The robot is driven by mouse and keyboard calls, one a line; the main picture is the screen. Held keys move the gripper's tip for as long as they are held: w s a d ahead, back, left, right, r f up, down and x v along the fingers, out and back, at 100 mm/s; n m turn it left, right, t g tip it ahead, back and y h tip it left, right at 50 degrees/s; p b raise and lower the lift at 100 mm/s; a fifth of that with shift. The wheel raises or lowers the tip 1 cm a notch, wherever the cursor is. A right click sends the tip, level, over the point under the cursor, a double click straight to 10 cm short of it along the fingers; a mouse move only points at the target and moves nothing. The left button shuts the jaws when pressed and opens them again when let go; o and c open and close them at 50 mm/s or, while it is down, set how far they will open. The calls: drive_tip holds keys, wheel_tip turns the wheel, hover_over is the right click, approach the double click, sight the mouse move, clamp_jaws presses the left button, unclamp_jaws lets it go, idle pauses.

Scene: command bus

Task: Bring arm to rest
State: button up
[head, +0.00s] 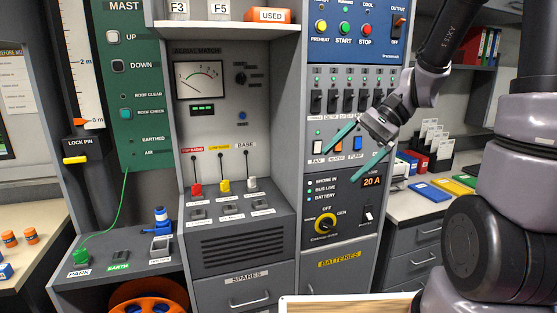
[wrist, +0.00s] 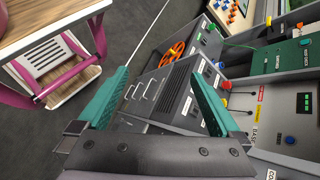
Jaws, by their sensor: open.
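My gripper (head: 340,163) is raised at the right in the head view, in front of the power panel with the fan and heater switches. Its two teal fingers are apart, with nothing between them. In the wrist view the same open fingers (wrist: 161,76) frame the grey console and floor, and no object is held. My arm reaches down to it from the upper right, and its lower links fill the right edge of the head view.
The power panel (head: 342,240) with a yellow knob lies behind the gripper. The antenna console (head: 215,145) stands left of it. In the wrist view, a pink-framed wooden cart (wrist: 62,32) stands at upper left.

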drive_tip(key=s+d+r+n+t+h, duration=0.3)
drive_tip(key=s+d+r+t+h, duration=0.2)
drive_tip(key=r, duration=0.8)
drive_tip(key=d+t+h, duration=0.2)
drive_tip(key=d+t, duration=0.2)
drive_tip(key=shift+d, duration=0.4)
drive_tip(key=shift+c, duration=0.3)
idle(0.4)
